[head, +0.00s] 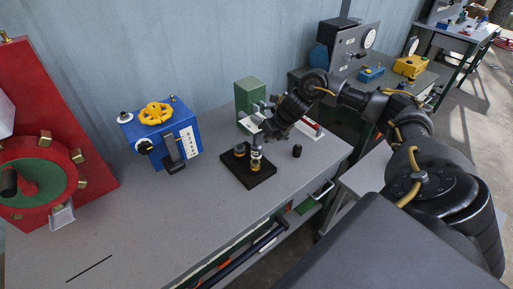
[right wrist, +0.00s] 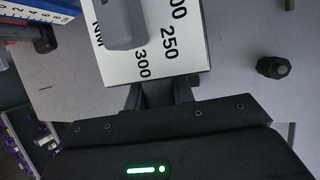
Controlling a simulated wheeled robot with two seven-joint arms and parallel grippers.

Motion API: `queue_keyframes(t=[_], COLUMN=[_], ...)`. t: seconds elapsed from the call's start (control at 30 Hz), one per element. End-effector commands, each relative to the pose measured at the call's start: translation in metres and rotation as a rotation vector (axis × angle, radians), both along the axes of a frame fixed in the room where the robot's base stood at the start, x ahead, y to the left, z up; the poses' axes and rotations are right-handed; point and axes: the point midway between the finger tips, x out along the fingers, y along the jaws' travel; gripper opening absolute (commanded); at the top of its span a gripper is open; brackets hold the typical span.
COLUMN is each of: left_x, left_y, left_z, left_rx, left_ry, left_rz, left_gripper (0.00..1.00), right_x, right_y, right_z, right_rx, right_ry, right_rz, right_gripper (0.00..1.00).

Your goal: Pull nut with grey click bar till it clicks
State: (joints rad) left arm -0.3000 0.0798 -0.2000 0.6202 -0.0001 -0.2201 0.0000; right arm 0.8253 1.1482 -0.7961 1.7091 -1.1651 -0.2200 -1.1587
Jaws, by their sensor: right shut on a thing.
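My right gripper (head: 266,132) is shut over the back of the black base plate (head: 262,178). The base carries two upright brass-and-dark nut fittings; the front one (head: 256,163) stands clear below the gripper. In the right wrist view my fingers (right wrist: 159,95) are close together at the lower edge of a white plate (right wrist: 180,60) marked NM, 250 and 300. A rounded grey bar (right wrist: 120,22) lies over this plate. The held part is mostly hidden; it appears to belong to the grey click bar. My left gripper is not in view.
A loose black nut (head: 297,151) stands right of the base. It also shows in the right wrist view (right wrist: 273,67). A green box (head: 249,94) stands behind the gripper. A blue box with a yellow handwheel (head: 157,112) is left. The bench front (head: 150,215) is mostly clear.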

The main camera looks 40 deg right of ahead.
Motion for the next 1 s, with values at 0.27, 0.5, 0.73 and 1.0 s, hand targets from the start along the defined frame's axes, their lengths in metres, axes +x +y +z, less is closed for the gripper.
queue_keyframes(t=[0.27, 0.5, 0.73, 1.0], left_x=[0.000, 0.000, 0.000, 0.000], left_y=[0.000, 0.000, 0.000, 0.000], left_z=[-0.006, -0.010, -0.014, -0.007], left_rx=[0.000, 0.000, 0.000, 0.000], left_ry=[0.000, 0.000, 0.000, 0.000], left_rz=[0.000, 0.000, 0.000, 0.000], left_gripper=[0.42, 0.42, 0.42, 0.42], right_x=[0.001, 0.001, 0.001, 0.001], right_y=[0.000, 0.000, 0.000, 0.003], right_z=[-0.006, -0.011, -0.016, -0.013], right_rx=[0.001, 0.001, 0.001, 0.001], right_ry=[-0.004, -0.004, -0.004, -0.003], right_rz=[-0.001, -0.001, -0.001, -0.026], right_gripper=[0.00, 0.00, 0.00, 0.00])
